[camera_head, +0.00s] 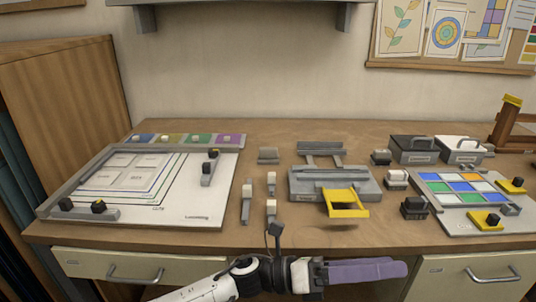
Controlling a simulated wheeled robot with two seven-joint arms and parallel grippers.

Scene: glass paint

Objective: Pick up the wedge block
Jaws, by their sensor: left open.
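My left gripper (366,270) reaches in from the bottom, in front of the table's front edge, with its purple fingers pointing right. The fingers overlap in this view; nothing shows between them, and they are apart from every block. I cannot tell for sure which piece is the wedge block. A small grey block (268,155) with a stepped or sloped top lies at the table's middle, behind the upright pieces. Another small grey block (381,157) lies right of the grey fixture. My right gripper is not in view.
A grey fixture (306,184) with a yellow frame (346,204) stands mid-table (310,228). Upright grey pieces (247,204) with white tops stand left of it. A white drawing board (190,205) fills the left. A coloured tile panel (450,215) and two bins (413,150) are right.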

